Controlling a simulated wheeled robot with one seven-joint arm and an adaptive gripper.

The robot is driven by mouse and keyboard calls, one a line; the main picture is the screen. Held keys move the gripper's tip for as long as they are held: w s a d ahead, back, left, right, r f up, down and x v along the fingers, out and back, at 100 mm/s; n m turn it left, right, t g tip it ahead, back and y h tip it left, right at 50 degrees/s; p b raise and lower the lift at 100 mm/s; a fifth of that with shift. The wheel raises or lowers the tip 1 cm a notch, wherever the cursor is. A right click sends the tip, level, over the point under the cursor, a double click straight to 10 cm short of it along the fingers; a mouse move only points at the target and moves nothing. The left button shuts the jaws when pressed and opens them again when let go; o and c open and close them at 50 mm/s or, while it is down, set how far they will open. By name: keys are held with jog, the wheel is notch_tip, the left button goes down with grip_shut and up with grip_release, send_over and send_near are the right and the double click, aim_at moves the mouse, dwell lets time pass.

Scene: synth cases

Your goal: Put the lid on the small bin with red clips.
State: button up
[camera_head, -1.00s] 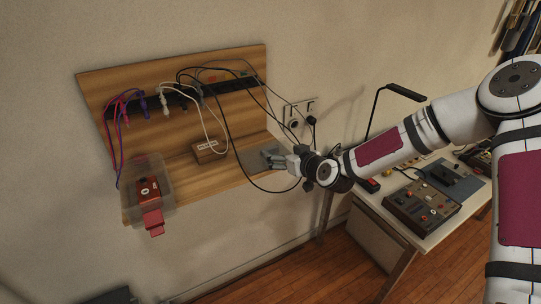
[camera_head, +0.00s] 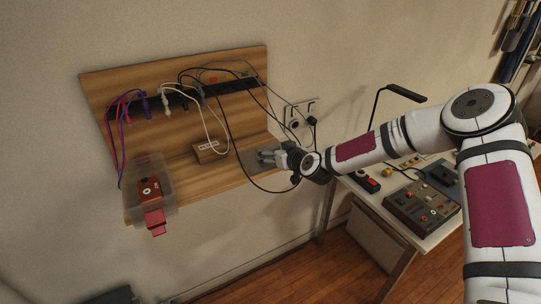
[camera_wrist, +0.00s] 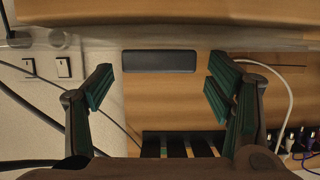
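The small clear bin (camera_head: 133,178) is at the left end of the wall shelf in the head view, open at the top. A red clip (camera_head: 154,219) hangs at its front, and a red device (camera_head: 149,189) is inside it. A flat grey sheet (camera_head: 256,169), which looks like the lid, lies at the shelf's right end. My gripper (camera_head: 266,155) is at this sheet. In the wrist view my gripper (camera_wrist: 160,90) has its fingers wide apart, with a dark bar (camera_wrist: 159,62) beyond and between the tips. I cannot tell whether they touch it.
A brown box (camera_head: 209,151) sits mid-shelf, between bin and sheet. Black cables (camera_head: 224,122) loop down from the power strip (camera_head: 233,86) close to my gripper. A wall socket (camera_head: 294,123) is right of the shelf. A desk (camera_head: 436,232) with devices stands below my arm.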

jog(key=c, duration=0.8)
jog(key=shift+o, duration=0.2)
jog(key=shift+r, duration=0.1)
